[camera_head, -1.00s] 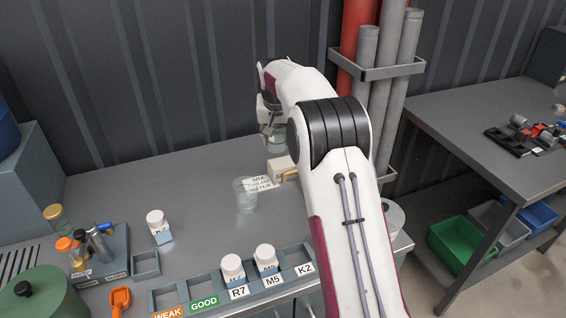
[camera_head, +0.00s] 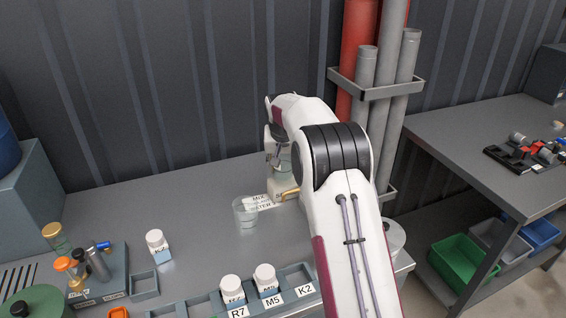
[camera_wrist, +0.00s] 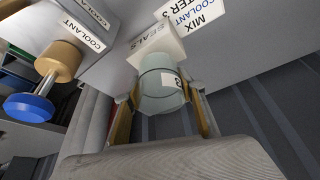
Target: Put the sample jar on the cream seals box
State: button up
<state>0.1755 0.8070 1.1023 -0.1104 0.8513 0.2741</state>
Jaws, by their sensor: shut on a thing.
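The sample jar is a clear, pale greenish cylinder with a small white label; it shows in the wrist view (camera_wrist: 160,98). My gripper (camera_wrist: 166,92) is shut on it, one finger on each side. The cream seals box (camera_wrist: 153,44) shows directly beyond the jar's far end in the wrist view; I cannot tell whether they touch. In the head view my gripper (camera_head: 277,160) is low over the back of the bench, just above the cream box (camera_head: 285,190). My arm hides part of the box and the jar there.
A clear beaker (camera_head: 245,212) stands left of the box, beside a white mix card (camera_head: 262,201). White-capped bottles stand in the front rack (camera_head: 290,284), and another bottle (camera_head: 158,245) stands left. Grey pipes (camera_head: 393,110) rise behind the arm. The bench's back left is clear.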

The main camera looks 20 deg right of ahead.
jog(key=shift+f, duration=0.9)
jog(key=shift+f, duration=0.1)
jog(key=o, duration=1.3)
jog(key=shift+v, duration=6.1)
